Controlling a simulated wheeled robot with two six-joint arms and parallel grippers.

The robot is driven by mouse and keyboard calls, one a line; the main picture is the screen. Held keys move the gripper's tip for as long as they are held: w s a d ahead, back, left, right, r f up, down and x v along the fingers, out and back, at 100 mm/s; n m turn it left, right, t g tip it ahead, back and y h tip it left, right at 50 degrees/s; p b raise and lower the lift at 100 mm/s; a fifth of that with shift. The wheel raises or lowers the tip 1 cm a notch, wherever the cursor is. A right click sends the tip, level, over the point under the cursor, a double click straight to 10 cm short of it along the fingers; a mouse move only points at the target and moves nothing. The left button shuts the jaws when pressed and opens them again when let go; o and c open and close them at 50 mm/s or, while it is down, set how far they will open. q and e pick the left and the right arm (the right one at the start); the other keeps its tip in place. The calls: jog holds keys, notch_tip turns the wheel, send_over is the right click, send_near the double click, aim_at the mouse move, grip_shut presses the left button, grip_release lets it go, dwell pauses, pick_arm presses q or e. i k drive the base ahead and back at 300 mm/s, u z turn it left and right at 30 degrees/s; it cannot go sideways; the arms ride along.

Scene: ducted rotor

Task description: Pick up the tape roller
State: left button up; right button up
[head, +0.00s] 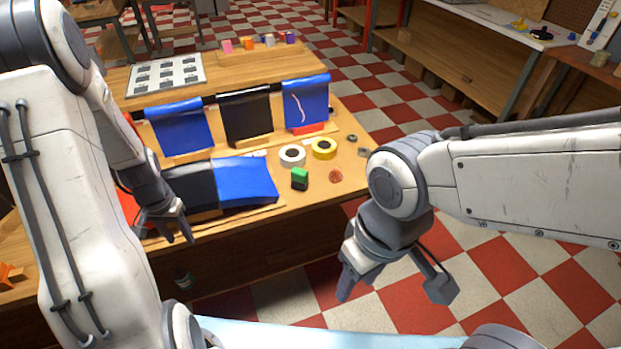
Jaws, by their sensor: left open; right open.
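On the wooden table, a white tape roll (292,155) and a yellow tape roll (324,148) lie side by side. A small green block-like object with a dark side (299,179) stands in front of them. I cannot tell for certain which of these is the tape roller. My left gripper (177,231) is open and empty, low at the table's front edge, left of these items. My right gripper (395,287) is open and empty, over the floor in front and to the right of the table, apart from everything.
Blue (248,181) and black (190,186) sheets lie on the table beside my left gripper. Blue and black sheets (245,114) hang behind. A reddish round item (335,176) and small grey rings (352,138) lie at right. The checkered floor (510,262) at right is clear.

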aim_at(300, 180)
jog(key=i, duration=0.65)
jog(key=z, duration=0.8)
